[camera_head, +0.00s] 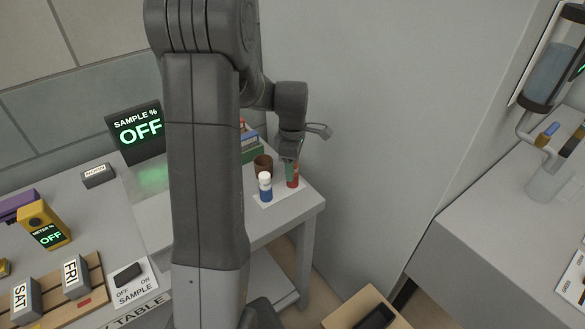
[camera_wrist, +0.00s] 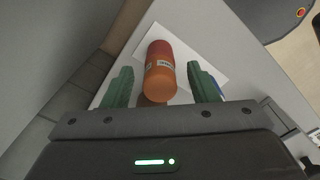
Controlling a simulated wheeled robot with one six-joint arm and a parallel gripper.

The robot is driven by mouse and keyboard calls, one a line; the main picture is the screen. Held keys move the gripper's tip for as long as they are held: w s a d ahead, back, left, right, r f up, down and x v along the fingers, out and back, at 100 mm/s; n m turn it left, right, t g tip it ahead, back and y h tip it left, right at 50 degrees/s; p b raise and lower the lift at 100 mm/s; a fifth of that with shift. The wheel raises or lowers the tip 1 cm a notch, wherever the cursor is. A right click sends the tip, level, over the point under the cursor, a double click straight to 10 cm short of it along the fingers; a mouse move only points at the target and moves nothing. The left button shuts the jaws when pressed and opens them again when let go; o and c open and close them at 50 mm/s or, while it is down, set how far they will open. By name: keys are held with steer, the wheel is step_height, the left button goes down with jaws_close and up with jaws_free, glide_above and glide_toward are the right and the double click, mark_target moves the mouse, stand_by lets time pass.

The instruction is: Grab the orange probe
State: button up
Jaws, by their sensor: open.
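An orange cylinder (camera_wrist: 161,80) with a red end and a small white label shows in the wrist view; I take it as the orange probe. It looks red in the head view (camera_head: 293,181), upright on a white sheet at the table's right corner. My gripper (camera_wrist: 161,86) is open, with one green finger on each side of the cylinder and a visible gap on both sides. In the head view my gripper (camera_head: 291,157) is at the cylinder's top, partly covering it. How deep the fingers reach around it I cannot tell.
A blue bottle with a white cap (camera_head: 265,187) stands close to its left. A brown cup (camera_head: 263,166) is just behind. A sample display (camera_head: 139,130) reads OFF. A wall borders the table's right side. A second counter (camera_head: 500,225) stands further right.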

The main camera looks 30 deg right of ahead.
steer(key=c, duration=1.1)
steer(key=shift+o, duration=0.2)
steer(key=shift+r, duration=0.1)
